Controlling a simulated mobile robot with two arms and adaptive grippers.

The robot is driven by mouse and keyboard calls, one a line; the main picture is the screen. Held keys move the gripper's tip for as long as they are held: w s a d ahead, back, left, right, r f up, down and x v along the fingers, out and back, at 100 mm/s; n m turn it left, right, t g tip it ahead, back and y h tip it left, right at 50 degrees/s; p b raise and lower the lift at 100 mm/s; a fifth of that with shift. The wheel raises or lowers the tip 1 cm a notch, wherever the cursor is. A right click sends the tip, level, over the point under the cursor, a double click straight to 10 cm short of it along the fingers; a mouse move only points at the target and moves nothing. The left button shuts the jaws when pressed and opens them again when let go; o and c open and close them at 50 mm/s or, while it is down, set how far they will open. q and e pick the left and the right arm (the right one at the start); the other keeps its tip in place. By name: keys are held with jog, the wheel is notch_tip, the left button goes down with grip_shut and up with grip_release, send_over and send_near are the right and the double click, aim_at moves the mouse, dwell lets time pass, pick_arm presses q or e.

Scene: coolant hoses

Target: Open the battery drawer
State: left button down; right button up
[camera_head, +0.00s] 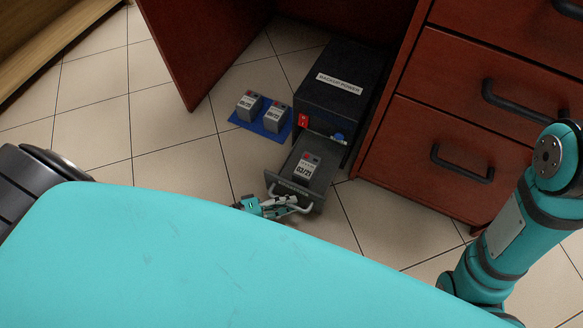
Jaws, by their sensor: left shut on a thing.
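The battery drawer (284,180) sticks out of the front of a black box labelled "BACKUP POWER" (339,92) on the floor. A grey battery marked "03/21" (306,170) sits in the drawer. A light handle runs along the drawer's front. My left gripper (289,207) is at that handle and shut on it; my teal body hides most of the arm behind it. My right arm (506,222) shows at the right edge; its gripper is out of view.
Two grey batteries (249,106) (276,117) stand on a blue mat (245,124) left of the box. A red wooden desk panel (196,45) stands behind the mat. A red cabinet (450,125) with black-handled drawers is on the right. Tiled floor is clear at left.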

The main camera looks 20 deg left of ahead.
pick_arm(q)
jog(key=shift+w+r, duration=0.1)
jog(key=shift+r, duration=0.15)
jog(key=c, duration=1.5)
grip_release()
jog(key=shift+a, duration=0.1)
jog(key=shift+o, duration=0.6)
jog(key=shift+f, duration=0.1)
jog(key=v, duration=1.2)
